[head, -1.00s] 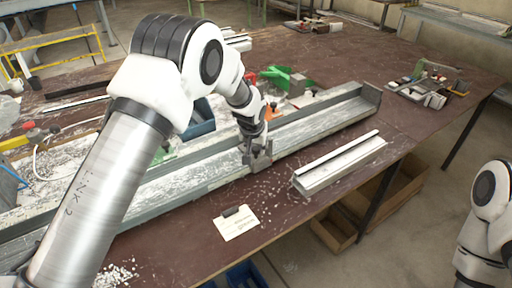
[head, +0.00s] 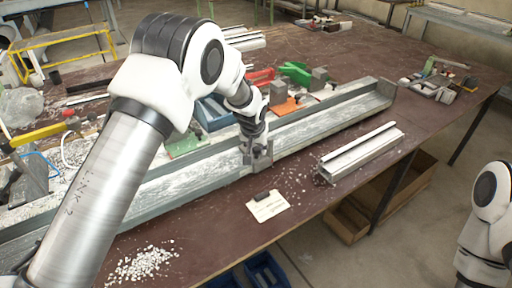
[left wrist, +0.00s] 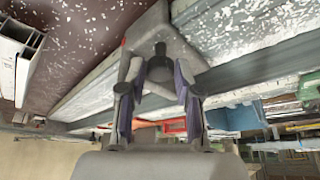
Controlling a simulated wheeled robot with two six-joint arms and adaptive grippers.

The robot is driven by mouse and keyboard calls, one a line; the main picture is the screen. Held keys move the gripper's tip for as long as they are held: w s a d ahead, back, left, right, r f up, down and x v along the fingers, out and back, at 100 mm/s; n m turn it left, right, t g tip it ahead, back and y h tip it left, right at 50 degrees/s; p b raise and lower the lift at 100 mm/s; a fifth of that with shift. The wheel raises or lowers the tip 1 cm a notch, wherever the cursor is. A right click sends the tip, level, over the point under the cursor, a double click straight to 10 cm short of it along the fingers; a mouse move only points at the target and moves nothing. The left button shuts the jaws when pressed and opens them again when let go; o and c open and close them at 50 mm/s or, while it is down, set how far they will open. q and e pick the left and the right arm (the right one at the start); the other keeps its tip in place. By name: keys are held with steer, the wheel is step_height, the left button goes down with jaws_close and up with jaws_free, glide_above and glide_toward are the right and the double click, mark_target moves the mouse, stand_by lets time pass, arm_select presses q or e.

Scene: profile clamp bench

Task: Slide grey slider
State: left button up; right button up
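The grey slider (head: 262,157) sits in the long metal rail (head: 325,116) on the bench, about midway along its visible length. My left gripper (head: 254,142) comes down on it from above. In the left wrist view, the grey slider (left wrist: 185,28) has a short dark post between the fingertips of my left gripper (left wrist: 159,75). The fingers stand on both sides of the post and look closed on it; the exact contact is hard to see. My right gripper is out of view; only part of my right arm shows at the right edge.
A pale profile piece (head: 362,152) and a paper tag (head: 268,206) lie in front of the rail. White chips (head: 140,264) litter the bench. Green and red clamps (head: 296,72) and a blue bin (head: 214,112) stand behind the rail. More tools (head: 440,80) lie at the far right.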

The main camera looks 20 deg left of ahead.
arm_select(q)
steer(key=v, duration=1.2)
